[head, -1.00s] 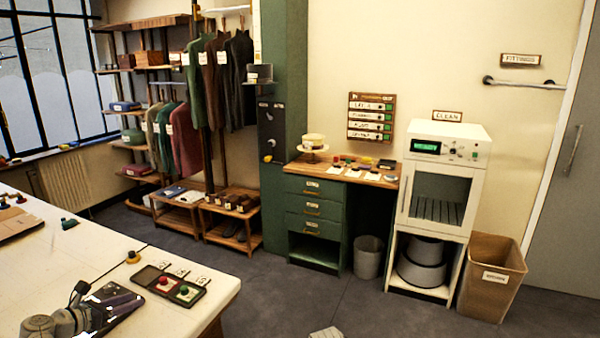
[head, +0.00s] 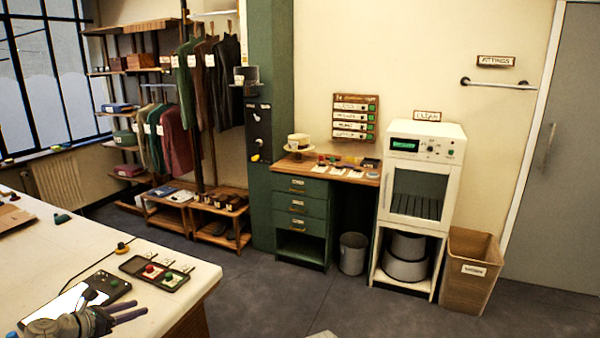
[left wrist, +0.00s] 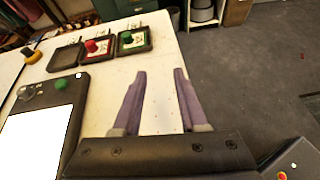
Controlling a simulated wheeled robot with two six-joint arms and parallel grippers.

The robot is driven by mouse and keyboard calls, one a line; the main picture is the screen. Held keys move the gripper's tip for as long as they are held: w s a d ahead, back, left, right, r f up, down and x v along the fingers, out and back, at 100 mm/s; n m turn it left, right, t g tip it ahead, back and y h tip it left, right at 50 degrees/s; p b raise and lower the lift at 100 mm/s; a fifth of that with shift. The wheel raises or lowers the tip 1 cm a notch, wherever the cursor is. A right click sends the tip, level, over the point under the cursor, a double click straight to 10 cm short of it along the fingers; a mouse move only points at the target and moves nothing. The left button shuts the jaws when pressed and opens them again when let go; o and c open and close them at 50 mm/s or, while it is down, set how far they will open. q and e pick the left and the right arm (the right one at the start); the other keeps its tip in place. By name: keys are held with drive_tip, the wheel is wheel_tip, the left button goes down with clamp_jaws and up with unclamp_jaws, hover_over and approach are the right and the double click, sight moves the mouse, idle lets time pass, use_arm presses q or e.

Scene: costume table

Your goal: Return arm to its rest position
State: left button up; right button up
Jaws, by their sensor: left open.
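My left gripper (head: 138,309) is at the lower left of the head view, beside a dark panel with a white screen (head: 72,300) on the pale worktable (head: 50,245). Its two purple fingers also show in the left wrist view (left wrist: 160,74). My right gripper is in neither view.
Across open grey floor (head: 290,290) are a green drawer desk (head: 300,205), a grey bin (head: 353,254), a white cabinet (head: 425,150) and a wicker basket (head: 472,265). Clothes racks stand at the back left.

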use_arm(q)
drive_tip(key=s+d+f+m+g, duration=0.1)
drive_tip(key=d+f+m+g, duration=0.3)
drive_tip(key=d, duration=0.5)
drive_tip(key=s+d+f+m+g, duration=0.1)
drive_tip(key=s+d+m, duration=0.1)
drive_tip(key=d+m, duration=0.5)
drive_tip(key=s+d+f+m+g, duration=0.1)
drive_tip(key=d+f+m+g, duration=0.3)
drive_tip(key=d, duration=0.6)
drive_tip(key=s+d+f+m+g+y+p, duration=0.1)
drive_tip(key=s+d+m+g+y, duration=0.2)
drive_tip(key=s+d+m, duration=1)
drive_tip(key=m+y, duration=0.3)
drive_tip(key=m, duration=0.3)
drive_tip(key=shift+s+f+y, duration=0.4)
drive_tip(key=shift+a, duration=0.15)
